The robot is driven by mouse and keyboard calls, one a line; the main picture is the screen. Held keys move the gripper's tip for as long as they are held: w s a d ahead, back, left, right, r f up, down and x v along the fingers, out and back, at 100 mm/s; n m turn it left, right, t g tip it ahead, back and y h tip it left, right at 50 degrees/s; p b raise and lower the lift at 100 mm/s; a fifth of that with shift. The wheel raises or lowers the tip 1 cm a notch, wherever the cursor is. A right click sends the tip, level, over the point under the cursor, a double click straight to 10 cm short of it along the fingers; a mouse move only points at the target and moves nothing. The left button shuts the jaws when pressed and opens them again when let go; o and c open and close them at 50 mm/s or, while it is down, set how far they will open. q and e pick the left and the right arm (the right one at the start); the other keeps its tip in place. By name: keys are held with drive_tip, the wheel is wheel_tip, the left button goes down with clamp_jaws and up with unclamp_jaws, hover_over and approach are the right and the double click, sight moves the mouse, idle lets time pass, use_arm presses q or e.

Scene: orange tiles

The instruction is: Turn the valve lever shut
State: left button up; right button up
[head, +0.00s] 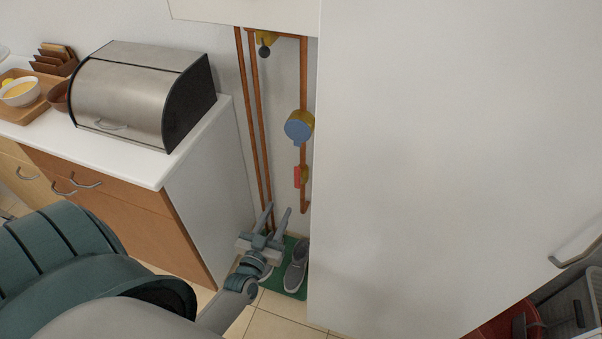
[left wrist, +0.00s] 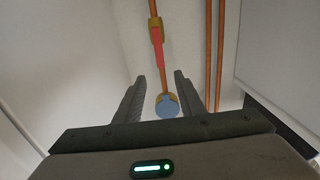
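The valve has a yellow brass body (head: 305,174) on a vertical copper pipe and a red lever (head: 297,177). The lever lies roughly along the pipe. In the left wrist view the red lever (left wrist: 158,47) hangs from the brass body (left wrist: 155,23), in line with the pipe. My left gripper (head: 281,210) is open and empty, below the lever and apart from it. In the left wrist view its fingers (left wrist: 159,79) stand wide apart, with the blue-faced round meter (left wrist: 167,106) showing between them. My right gripper is not in view.
The pipes run in a narrow gap between a counter (head: 211,165) and a tall white cabinet (head: 420,150). The meter (head: 299,127) is above the valve, with a second fitting (head: 265,45) higher up. Grey shoes (head: 296,267) stand on a green mat (head: 290,291) below.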

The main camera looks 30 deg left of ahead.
sight(297, 174)
use_arm(q)
drive_tip(key=shift+w, duration=0.1)
